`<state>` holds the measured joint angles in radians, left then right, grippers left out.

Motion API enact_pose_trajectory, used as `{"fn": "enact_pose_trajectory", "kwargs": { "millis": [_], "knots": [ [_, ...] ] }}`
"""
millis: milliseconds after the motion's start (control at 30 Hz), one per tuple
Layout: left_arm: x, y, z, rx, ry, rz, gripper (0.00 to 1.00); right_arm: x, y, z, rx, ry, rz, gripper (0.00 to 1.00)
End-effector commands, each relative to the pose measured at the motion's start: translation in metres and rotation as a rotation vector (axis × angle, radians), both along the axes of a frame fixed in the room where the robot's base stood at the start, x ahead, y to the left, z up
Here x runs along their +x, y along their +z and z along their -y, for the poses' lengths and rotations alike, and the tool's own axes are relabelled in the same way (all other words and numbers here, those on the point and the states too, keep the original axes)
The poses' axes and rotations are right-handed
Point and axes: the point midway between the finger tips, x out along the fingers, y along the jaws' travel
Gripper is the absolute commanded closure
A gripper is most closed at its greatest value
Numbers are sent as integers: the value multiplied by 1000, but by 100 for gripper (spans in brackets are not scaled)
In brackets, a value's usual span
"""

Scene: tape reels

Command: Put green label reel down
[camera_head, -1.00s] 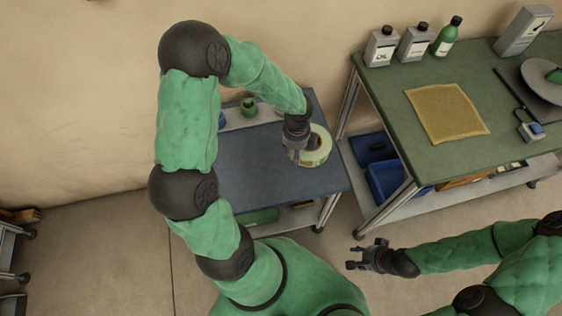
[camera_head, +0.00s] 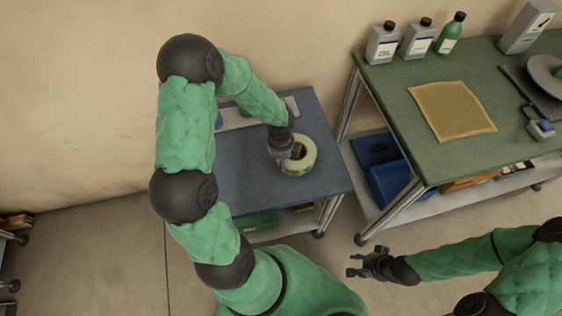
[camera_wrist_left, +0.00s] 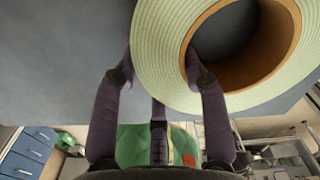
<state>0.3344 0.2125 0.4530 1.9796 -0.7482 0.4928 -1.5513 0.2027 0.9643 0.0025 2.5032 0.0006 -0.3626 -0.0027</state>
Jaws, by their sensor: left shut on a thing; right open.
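The green label reel (camera_head: 311,153) has a pale green ring around a brown core; it shows large in the left wrist view (camera_wrist_left: 170,72). My left gripper (camera_wrist_left: 158,66) is shut on the ring, with one finger inside the core and one outside. In the head view the left gripper (camera_head: 289,154) covers part of the reel. The reel lies flat over the right part of the blue tabletop (camera_head: 250,170); I cannot tell whether it touches. My right gripper (camera_head: 354,265) is open and empty over the floor.
A light grey strip (camera_head: 232,120) lies along the back of the blue table, partly behind my left arm. A green-topped bench (camera_head: 390,90) stands to the right with bottles (camera_head: 417,40) and a tan mat (camera_head: 452,110). The blue tabletop front is clear.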

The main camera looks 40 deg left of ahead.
Motion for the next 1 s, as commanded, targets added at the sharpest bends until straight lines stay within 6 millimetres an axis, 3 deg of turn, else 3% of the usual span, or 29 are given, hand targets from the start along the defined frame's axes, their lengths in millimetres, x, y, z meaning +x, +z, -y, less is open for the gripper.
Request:
{"fn": "enact_pose_trajectory", "kwargs": {
  "millis": [233, 267, 333, 767, 1000],
  "knots": [
    [1, -1, 0, 1, 1, 1, 100, 0, 0, 0, 0, 0, 1, 57],
    [0, -2, 0, 0, 0, -1, 53, 0, 0, 0, 0, 0, 1, 57],
    [0, -1, 0, 0, 0, 0, 34, 0, 0, 0, 0, 0, 1, 57],
    [0, 5, 0, 0, 1, 1, 32, 0, 4, 0, 0, 0, 1, 57],
    [0, 44, 0, 1, 2, 1, 32, 0, 27, 0, 0, 0, 0, 57]
  ]
}}
